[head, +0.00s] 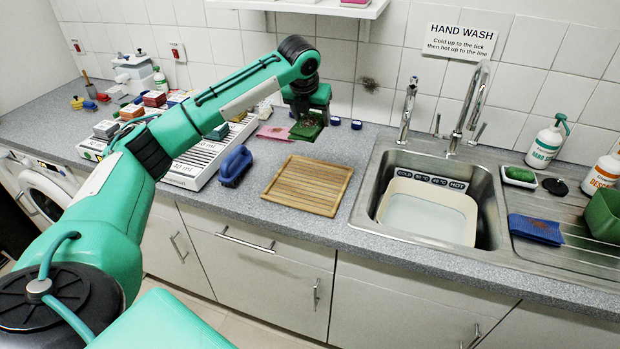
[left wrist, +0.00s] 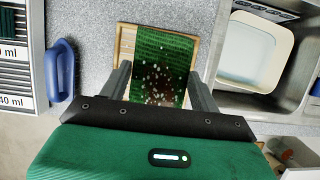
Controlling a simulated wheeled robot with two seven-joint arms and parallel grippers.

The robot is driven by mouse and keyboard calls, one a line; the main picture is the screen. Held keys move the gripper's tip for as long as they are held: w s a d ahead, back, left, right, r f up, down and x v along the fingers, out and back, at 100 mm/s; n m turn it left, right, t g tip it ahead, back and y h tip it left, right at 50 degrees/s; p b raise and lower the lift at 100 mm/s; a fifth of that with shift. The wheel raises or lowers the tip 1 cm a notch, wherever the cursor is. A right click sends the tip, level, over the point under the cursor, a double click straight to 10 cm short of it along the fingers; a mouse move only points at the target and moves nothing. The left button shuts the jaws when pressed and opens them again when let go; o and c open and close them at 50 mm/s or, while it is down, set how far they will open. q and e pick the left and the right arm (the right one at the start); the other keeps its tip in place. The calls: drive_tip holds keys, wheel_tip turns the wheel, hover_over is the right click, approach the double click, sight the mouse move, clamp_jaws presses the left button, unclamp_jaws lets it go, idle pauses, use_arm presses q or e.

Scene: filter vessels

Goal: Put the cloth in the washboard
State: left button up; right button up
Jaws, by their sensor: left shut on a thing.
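A green cloth (head: 306,130) with pale and brown specks hangs from my left gripper (head: 306,106) above the worktop. In the left wrist view the cloth (left wrist: 160,58) shows between the two fingers of my left gripper (left wrist: 158,78), and the jaws are shut on it. The washboard (head: 307,186) is a ribbed wooden board lying flat on the worktop, left of the sink. In the head view the cloth is held beyond its far edge, apart from it. In the left wrist view the cloth covers most of the washboard (left wrist: 123,45). My right gripper is out of view.
A sink (head: 495,205) with a pale basin (head: 430,215) of water is right of the washboard. A blue-handled brush (head: 235,166) lies to its left, near a labelled tray (head: 208,160).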

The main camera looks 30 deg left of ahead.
sight(312, 177)
use_arm(q)
wheel_tip(312, 177, down, 19)
drive_tip(key=p, duration=0.2)
drive_tip(key=shift+r+p, duration=0.15)
drive_tip(key=shift+p, duration=0.25)
drive_tip(key=o, duration=1)
drive_tip(key=shift+s+r, duration=0.15)
drive_tip(key=shift+r, duration=0.3)
drive_tip(key=b+v, duration=0.1)
drive_tip(key=v, duration=1)
drive_tip(key=shift+s+r+b, duration=0.1)
drive_tip(key=shift+b, duration=0.25)
